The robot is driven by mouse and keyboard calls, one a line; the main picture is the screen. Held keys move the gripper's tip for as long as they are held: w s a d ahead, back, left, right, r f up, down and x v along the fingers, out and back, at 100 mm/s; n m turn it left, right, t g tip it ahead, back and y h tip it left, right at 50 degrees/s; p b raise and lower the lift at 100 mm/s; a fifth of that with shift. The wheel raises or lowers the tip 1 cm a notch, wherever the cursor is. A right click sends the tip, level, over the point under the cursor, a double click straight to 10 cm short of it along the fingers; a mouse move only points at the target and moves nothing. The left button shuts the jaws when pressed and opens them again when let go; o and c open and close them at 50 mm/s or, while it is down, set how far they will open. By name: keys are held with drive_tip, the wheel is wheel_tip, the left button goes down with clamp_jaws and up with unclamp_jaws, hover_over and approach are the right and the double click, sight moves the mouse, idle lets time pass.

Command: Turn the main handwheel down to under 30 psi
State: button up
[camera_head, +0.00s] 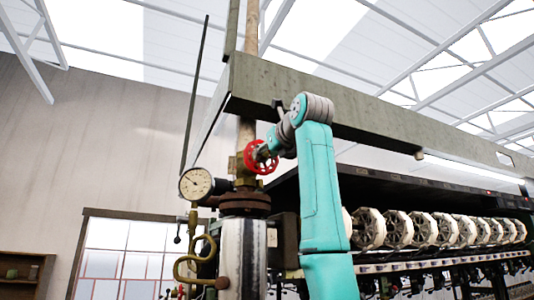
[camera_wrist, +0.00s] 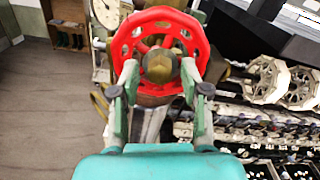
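The red main handwheel (camera_head: 261,157) sits on a brass valve on a vertical pipe in the head view. My gripper (camera_head: 272,147) is at the wheel, partly hidden behind my arm. In the wrist view the handwheel (camera_wrist: 118,45) faces me, with a brass hub nut in its middle. My gripper's fingers (camera_wrist: 159,75) are spread, one on each side of the hub, in front of the wheel's lower part. I cannot tell whether they touch it. The round white pressure gauge (camera_head: 196,184) is left of the valve; its dark needle points up-left, its numbers too small to read.
A long grey beam (camera_head: 360,123) runs above my arm. A curved brass pipe (camera_head: 192,262) hangs below the gauge. A row of pale reels (camera_head: 424,229) stands on the machine at right. A wooden shelf (camera_head: 22,268) is at the far left. Open floor (camera_wrist: 45,110) shows at left in the wrist view.

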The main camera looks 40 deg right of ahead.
drive_tip(key=v, duration=0.7)
idle(0.6)
